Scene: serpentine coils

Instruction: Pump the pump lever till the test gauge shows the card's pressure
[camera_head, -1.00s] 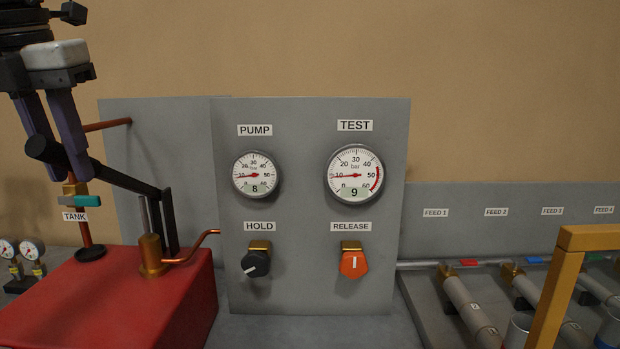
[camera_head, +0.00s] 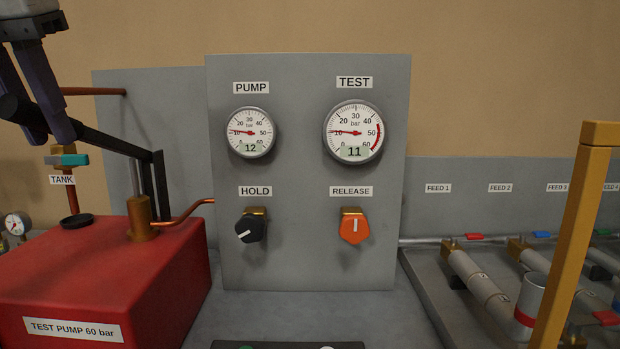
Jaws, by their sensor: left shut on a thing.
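My left gripper (camera_head: 40,115) is shut on the black pump lever (camera_head: 95,134), near its outer end at the upper left. The lever slopes down to the right to its link on the red test pump (camera_head: 110,275). The pump gauge (camera_head: 250,132) reads 12. The test gauge (camera_head: 353,132) reads 11, with a red band at its high end. The black hold knob (camera_head: 249,227) points down-left and the orange release knob (camera_head: 355,226) points up. No card with a pressure is in view. My right gripper is not in view.
A teal-handled tank valve (camera_head: 68,160) stands behind the pump. A yellow frame (camera_head: 580,230) rises at the right, in front of the feed pipes (camera_head: 480,283). A dark tray (camera_head: 290,345) edges in at the bottom.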

